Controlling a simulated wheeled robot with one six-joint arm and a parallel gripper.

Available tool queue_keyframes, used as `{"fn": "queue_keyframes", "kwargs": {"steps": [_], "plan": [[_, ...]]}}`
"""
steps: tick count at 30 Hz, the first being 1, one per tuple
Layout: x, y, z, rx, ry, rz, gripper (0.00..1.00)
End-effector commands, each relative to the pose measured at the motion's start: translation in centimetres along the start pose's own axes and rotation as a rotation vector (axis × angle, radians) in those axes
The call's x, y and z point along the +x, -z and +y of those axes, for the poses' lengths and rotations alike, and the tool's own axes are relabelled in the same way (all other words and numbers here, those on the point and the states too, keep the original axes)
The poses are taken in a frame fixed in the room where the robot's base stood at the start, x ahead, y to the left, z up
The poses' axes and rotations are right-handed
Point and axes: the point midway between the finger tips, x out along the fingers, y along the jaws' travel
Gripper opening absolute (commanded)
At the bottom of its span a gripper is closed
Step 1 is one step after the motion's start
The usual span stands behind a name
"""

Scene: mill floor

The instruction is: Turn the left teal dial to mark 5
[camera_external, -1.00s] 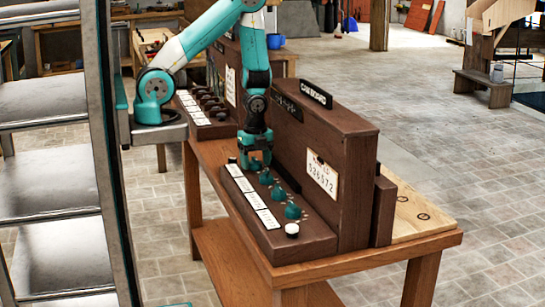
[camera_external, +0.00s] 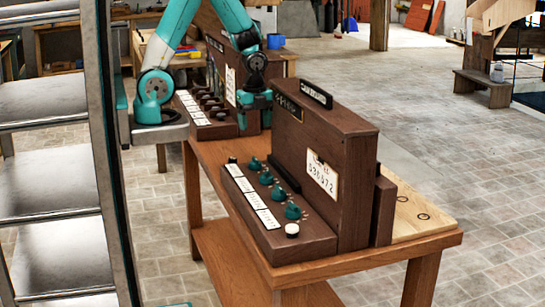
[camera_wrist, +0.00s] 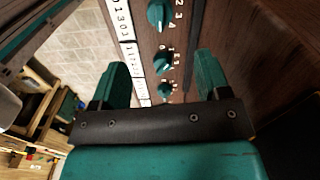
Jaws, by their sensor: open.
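Several teal dials stand in a row on the dark brown console ledge (camera_external: 305,247). The dial at the far end (camera_external: 255,163) is nearest my gripper; another (camera_external: 293,211) is at the near end. Which one counts as left is not marked, and the settings are too small to read. My gripper (camera_external: 254,116) is open and empty, above and beyond the far end of the row, touching no dial. In the wrist view, my fingertips (camera_wrist: 163,72) frame dials at a distance. A larger dial (camera_wrist: 157,14) there has numerals 2, 3 and 4 beside it.
A tall dark panel (camera_external: 345,150) with a number plate rises right behind the dials. White label cards (camera_external: 256,205) line the ledge's left edge, with a white knob (camera_external: 292,230) at its near end. A second console (camera_external: 210,128) with dark knobs stands beyond my gripper.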

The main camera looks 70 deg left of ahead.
Motion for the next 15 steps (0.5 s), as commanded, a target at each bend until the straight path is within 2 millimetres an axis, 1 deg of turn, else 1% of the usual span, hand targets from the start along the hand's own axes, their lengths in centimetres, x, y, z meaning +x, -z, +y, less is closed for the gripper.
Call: {"fn": "queue_keyframes", "kwargs": {"steps": [1, 3, 6, 10, 15], "plan": [[-1.3, 0.0, -0.2, 0.000, 0.008, 0.002, 0.70], [-2.5, 0.0, -0.1, 0.000, 0.006, 0.002, 0.70], [-3.9, 0.0, -0.1, 0.000, 0.004, 0.001, 0.70], [-4.9, 0.0, -0.1, 0.000, 0.002, 0.001, 0.70], [-5.1, 0.0, 0.0, 0.000, -0.001, 0.000, 0.70]]}}
